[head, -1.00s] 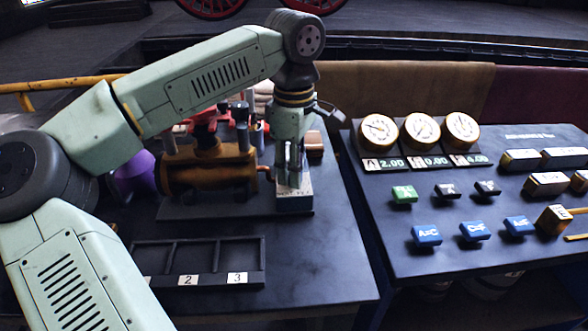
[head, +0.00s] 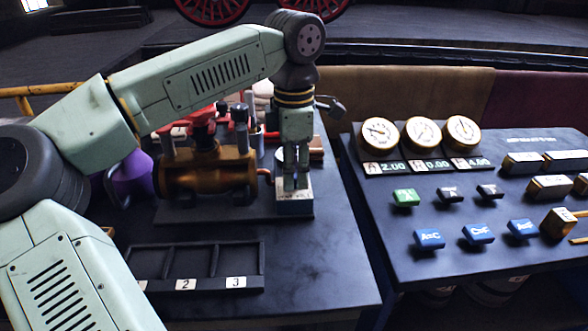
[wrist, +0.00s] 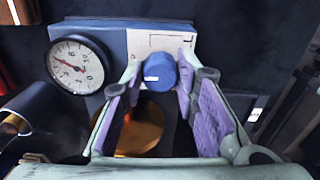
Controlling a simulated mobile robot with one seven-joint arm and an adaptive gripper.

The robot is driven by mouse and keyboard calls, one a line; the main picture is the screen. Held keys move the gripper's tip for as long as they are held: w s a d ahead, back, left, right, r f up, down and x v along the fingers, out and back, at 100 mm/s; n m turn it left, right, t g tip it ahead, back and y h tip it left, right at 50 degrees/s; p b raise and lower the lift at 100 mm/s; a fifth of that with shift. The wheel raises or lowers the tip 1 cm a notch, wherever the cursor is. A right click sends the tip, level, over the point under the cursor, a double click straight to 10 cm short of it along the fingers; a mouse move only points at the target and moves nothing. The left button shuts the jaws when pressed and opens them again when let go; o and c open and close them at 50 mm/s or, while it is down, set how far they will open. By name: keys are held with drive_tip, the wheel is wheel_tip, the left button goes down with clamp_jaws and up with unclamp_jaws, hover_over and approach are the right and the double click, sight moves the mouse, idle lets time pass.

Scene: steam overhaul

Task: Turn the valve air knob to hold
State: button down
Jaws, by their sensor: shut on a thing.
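A blue knob (wrist: 160,72) with a small white mark stands on a blue-and-white block (wrist: 108,42) in the wrist view. The same block (head: 294,209) shows in the head view at the right front of the dark base, with the knob hidden by my fingers. My gripper (head: 296,183) points down over the block. In the wrist view its purple-padded fingers (wrist: 161,74) are shut on the knob, one on each side. The lettering on the block is too small to read.
A round dial (wrist: 75,65) sits beside the knob. A brass cylinder (head: 205,172) with red handles stands left of my gripper. An empty partitioned tray (head: 200,286) lies in front. A console (head: 450,235) with gauges and blue switches stands to the right.

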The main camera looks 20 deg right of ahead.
idle(0.3)
drive_tip(key=c, duration=1.2)
unclamp_jaws()
drive_tip(key=shift+c, duration=0.2)
wheel_tip(320, 180, up, 12)
